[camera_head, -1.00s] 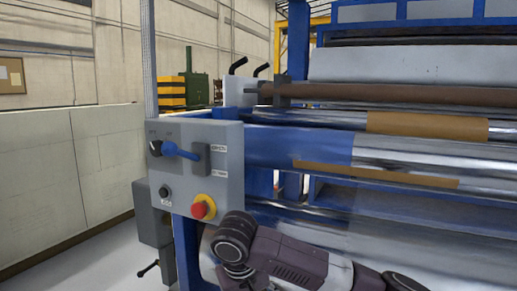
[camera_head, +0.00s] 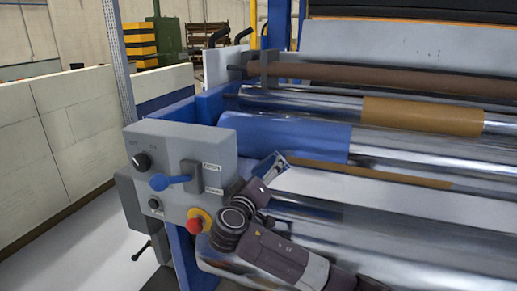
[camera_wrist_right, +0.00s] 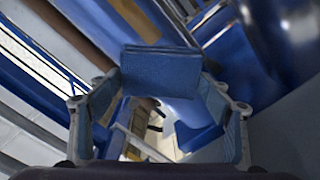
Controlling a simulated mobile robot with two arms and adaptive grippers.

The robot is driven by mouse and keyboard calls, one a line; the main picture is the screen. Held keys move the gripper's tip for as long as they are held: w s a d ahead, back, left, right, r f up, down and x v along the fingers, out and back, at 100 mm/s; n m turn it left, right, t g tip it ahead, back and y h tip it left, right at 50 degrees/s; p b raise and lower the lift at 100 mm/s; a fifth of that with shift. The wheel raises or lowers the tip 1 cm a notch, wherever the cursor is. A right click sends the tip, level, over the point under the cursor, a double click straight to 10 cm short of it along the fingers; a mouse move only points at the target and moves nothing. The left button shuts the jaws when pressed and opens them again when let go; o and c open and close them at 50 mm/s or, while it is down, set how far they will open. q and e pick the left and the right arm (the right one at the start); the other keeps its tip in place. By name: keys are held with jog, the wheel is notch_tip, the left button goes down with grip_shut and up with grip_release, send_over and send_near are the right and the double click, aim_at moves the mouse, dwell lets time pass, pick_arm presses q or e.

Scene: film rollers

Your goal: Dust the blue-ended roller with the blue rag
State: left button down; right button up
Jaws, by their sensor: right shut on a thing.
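The blue-ended roller (camera_head: 285,136) runs to the right in the head view, with a blue left end and a shiny metal body. My right gripper (camera_head: 275,166) is just below the blue end, beside the control box. In the right wrist view, the blue rag (camera_wrist_right: 160,70) is a flat dark blue piece between the fingers of my right gripper (camera_wrist_right: 160,100), which is shut on it. The rag is hardly visible in the head view. Whether it touches the roller cannot be told. My left gripper is not in view.
The grey control box (camera_head: 170,150) with a blue lever (camera_head: 168,181) and a red button (camera_head: 195,226) stands close to the left of my gripper. A brown roller (camera_head: 390,80) and a brown band (camera_head: 420,115) lie above and behind. More metal rollers are below.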

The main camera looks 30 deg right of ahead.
aim_at(269, 165)
jog(key=shift+w+d+r+h, duration=0.25)
jog(key=shift+w+r+h, duration=0.2)
jog(key=shift+w, duration=0.2)
jog(key=shift+s+d+r, duration=0.1)
jog(key=shift+d+r, duration=0.25)
jog(key=shift+d, duration=0.5)
jog(key=b+x, duration=0.1)
jog(key=x, duration=0.3)
jog(key=shift+w+a+f, duration=0.1)
jog(key=shift+w, duration=0.1)
jog(key=shift+b+x, duration=0.5)
jog(key=shift+x, duration=0.55)
